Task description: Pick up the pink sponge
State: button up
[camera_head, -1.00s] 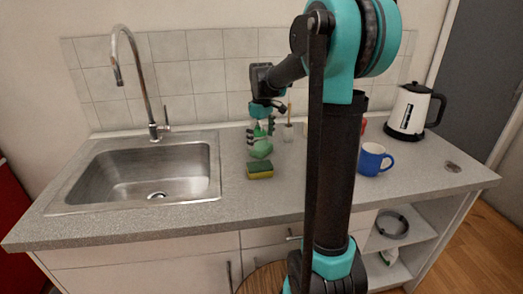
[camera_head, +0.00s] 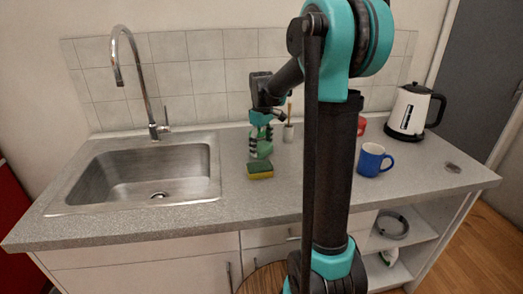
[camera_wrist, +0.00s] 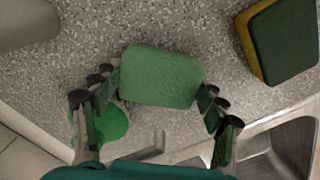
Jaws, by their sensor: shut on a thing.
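I see no pink sponge in either view. My gripper (camera_head: 261,145) is low over the counter, just behind a yellow and dark green sponge (camera_head: 260,171). In the wrist view my gripper (camera_wrist: 162,90) has its fingers on both sides of a green rounded block (camera_wrist: 162,75) and is shut on it. I cannot tell whether the block touches the counter. The yellow and green sponge lies apart from it, at the top right of the wrist view (camera_wrist: 282,40).
A sink (camera_head: 150,168) with a tall tap is to the left. A small holder with a brush (camera_head: 289,132) stands behind. A blue mug (camera_head: 371,160), a partly hidden red thing (camera_head: 361,126) and a kettle (camera_head: 410,112) are to the right. The front counter is clear.

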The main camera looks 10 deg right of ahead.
aim_at(261, 146)
jog(key=shift+r, duration=0.55)
notch_tip(261, 146, up, 2)
jog(key=shift+r, duration=0.25)
jog(key=s, duration=3.2)
